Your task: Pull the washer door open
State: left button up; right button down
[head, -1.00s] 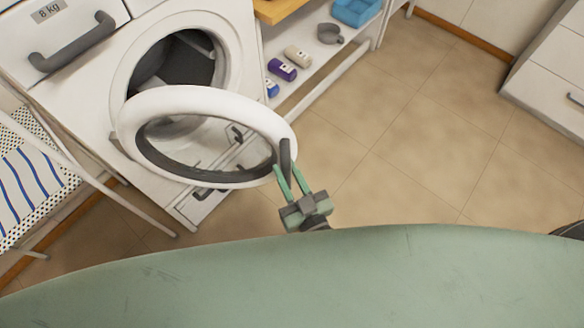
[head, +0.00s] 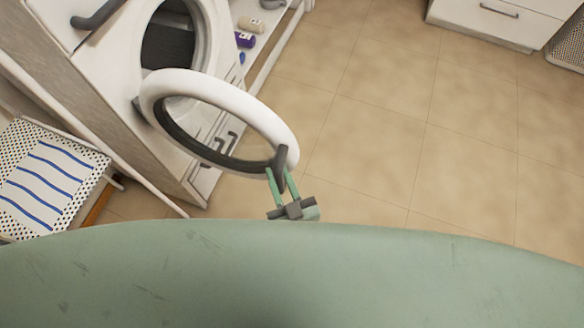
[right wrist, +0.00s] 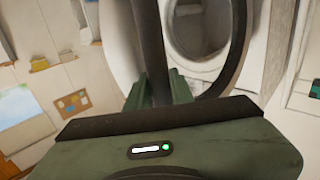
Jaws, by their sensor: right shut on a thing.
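The washer (head: 104,62) is a white front-loader at the upper left of the head view. Its round door (head: 262,104), a white ring with a dark inner rim, stands swung well out from the drum opening (head: 168,50). The dark door handle (head: 281,160) is at the door's free edge. My right gripper (head: 281,182) is shut on this handle, with its green fingers on either side of it. In the right wrist view the dark handle (right wrist: 150,45) runs up from between the fingers (right wrist: 160,88). My left gripper is not in view.
A rack with a striped cloth (head: 45,180) stands left of the washer. A shelf with a purple bottle (head: 245,40) and a beige bottle (head: 250,22) is right of the washer. A white drawer unit (head: 490,18) stands at the far right. The tiled floor (head: 400,110) between is clear.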

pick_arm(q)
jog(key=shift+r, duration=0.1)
pick_arm(e)
jog(key=shift+s+a+r, duration=0.15)
jog(key=shift+s+a, duration=0.3)
jog(key=shift+s, duration=0.1)
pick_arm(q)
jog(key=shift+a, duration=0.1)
pick_arm(e)
jog(key=c, duration=1.2)
grip_release()
jog(key=shift+c, duration=0.2)
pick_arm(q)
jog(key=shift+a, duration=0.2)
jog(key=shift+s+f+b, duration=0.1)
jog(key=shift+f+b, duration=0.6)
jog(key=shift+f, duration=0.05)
pick_arm(e)
jog(key=v, duration=0.7)
jog(key=shift+s+d, duration=0.2)
jog(key=shift+s, duration=0.15)
